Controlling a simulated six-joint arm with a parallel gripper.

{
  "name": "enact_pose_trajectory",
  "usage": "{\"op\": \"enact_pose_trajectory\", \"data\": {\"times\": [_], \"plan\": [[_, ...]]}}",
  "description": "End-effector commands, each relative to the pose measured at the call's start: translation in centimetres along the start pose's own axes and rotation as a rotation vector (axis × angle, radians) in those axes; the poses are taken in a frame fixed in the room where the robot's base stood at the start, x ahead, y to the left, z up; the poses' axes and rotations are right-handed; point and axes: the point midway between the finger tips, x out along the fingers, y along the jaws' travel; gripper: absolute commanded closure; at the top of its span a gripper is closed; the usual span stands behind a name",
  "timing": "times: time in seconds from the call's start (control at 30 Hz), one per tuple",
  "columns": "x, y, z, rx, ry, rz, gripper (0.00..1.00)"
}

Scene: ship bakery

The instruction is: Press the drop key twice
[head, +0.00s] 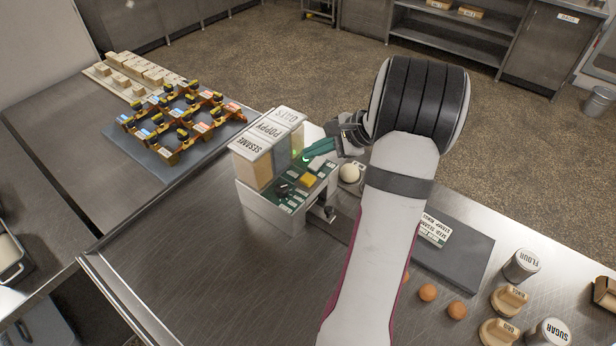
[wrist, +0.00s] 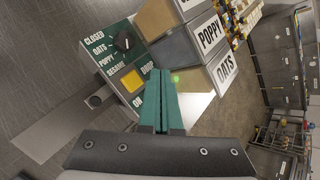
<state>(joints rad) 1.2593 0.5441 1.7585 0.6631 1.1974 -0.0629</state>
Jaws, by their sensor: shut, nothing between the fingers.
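The seed dispenser's green panel (head: 296,196) faces up on the steel counter and shows close in the wrist view (wrist: 113,48). The yellow square key (wrist: 131,81) lies beside the word DROP; it also shows in the head view (head: 310,180). A black dial (wrist: 125,42) sits by the words CLOSED, OATS, POPPY and SESAME; its exact setting is unclear. My gripper (wrist: 161,72) has green fingers shut together and empty. In the head view my gripper (head: 307,157) is at the panel's far end, beyond the yellow key. I cannot tell whether it touches anything. A green light glows beside the fingertips.
SESAME, POPPY and OATS hoppers (head: 265,150) stand along the panel's left side. A pale round ball (head: 349,173) sits right of the dispenser. A grey mat (head: 458,262) lies partly behind my arm. A rack of stamps (head: 180,120) stands on the left counter.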

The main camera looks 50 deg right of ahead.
Motion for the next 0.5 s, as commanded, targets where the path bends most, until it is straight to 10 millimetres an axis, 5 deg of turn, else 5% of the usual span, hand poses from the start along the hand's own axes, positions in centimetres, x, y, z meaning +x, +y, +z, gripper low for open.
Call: {"op": "enact_pose_trajectory", "data": {"times": [0.5], "plan": [[-1.4, -1.1, 1.0, -0.004, 0.001, -0.003, 1.0]]}}
